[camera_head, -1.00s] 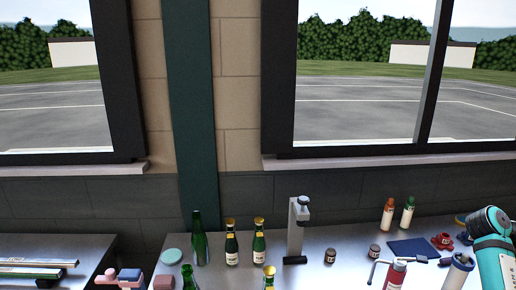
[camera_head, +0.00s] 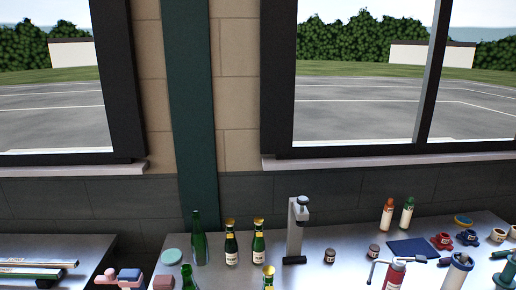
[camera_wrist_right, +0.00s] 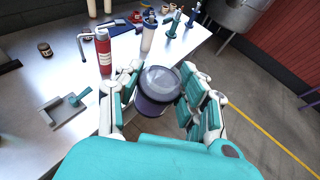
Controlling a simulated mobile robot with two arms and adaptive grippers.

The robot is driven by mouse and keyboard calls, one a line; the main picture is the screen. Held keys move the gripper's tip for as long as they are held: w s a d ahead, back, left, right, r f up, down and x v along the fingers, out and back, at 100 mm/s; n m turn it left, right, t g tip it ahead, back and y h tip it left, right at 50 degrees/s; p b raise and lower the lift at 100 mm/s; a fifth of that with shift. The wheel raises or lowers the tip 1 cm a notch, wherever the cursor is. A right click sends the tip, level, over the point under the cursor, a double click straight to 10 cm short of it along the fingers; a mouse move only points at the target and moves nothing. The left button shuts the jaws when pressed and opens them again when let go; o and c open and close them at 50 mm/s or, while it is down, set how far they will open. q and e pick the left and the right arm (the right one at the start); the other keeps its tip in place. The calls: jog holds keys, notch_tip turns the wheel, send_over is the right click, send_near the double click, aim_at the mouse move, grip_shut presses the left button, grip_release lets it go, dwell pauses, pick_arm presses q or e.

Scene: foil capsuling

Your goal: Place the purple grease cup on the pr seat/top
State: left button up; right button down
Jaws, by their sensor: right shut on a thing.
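The purple cup (camera_wrist_right: 155,103), with a pale translucent round top, is in my right gripper (camera_wrist_right: 163,86) in the right wrist view. The teal-padded fingers are shut around its sides. It is held upright or nearly so, beside the table edge and apart from the table; its underside is hidden. The cup and right gripper are not in the head view. No label marks the pr seat, so I cannot tell which thing it is. A grey upright press-like stand (camera_head: 296,232) is on the table. My left gripper is not in view.
The steel table (camera_head: 335,275) holds green bottles (camera_head: 199,240), a red bottle (camera_head: 394,275), a white bottle (camera_head: 457,272), a dark blue mat (camera_head: 411,247) and small jars. A low grey fixture with a teal handle (camera_wrist_right: 70,108) stands near its edge. Floor (camera_wrist_right: 250,95) is open at right.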

jog(key=a+f, duration=0.3)
jog(key=a, duration=1.2)
notch_tip(320, 180, down, 11)
jog(key=b, duration=1.1)
jog(key=shift+w, duration=0.25)
jog(key=shift+d+f, duration=0.1)
jog(key=shift+d, duration=0.1)
